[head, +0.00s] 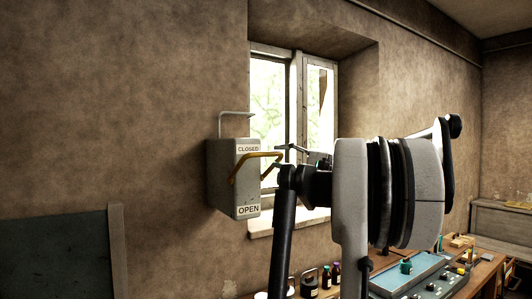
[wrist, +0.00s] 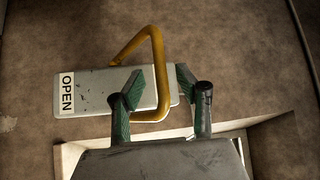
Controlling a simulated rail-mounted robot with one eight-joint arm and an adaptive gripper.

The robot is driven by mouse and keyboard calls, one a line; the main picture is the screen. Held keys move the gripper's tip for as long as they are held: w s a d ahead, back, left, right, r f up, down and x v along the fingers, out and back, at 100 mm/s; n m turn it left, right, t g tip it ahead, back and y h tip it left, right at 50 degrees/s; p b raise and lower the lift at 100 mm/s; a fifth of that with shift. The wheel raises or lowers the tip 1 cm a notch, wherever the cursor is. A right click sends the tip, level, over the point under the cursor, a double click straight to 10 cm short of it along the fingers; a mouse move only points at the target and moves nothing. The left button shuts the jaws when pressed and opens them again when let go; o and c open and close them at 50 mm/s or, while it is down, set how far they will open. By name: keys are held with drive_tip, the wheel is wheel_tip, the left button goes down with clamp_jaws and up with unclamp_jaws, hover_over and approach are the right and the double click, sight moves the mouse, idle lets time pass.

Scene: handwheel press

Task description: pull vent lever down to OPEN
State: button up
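The vent box (head: 222,175) is grey and fixed to the wall left of the window. Its front has a CLOSED label (head: 248,148) at the top and an OPEN label (head: 248,210) at the bottom. The yellow vent lever (head: 262,154) sticks out from the box near the CLOSED label. In the wrist view the lever (wrist: 158,75) is a bent yellow bar across the box (wrist: 90,88), with the OPEN label (wrist: 66,92) at left. My gripper (wrist: 160,74) is open, its green fingers apart on either side of the bar. Whether they touch it I cannot tell.
A window recess (head: 358,100) lies behind my arm. Below, a workbench (head: 480,270) carries small bottles (head: 309,283) and a blue-topped tray (head: 415,275). A dark panel (head: 60,255) stands at lower left. The wall around the box is clear.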

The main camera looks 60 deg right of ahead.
sight(269, 155)
drive_tip(key=shift+p+x, duration=0.4)
drive_tip(key=shift+x, duration=2.05)
clamp_jaws()
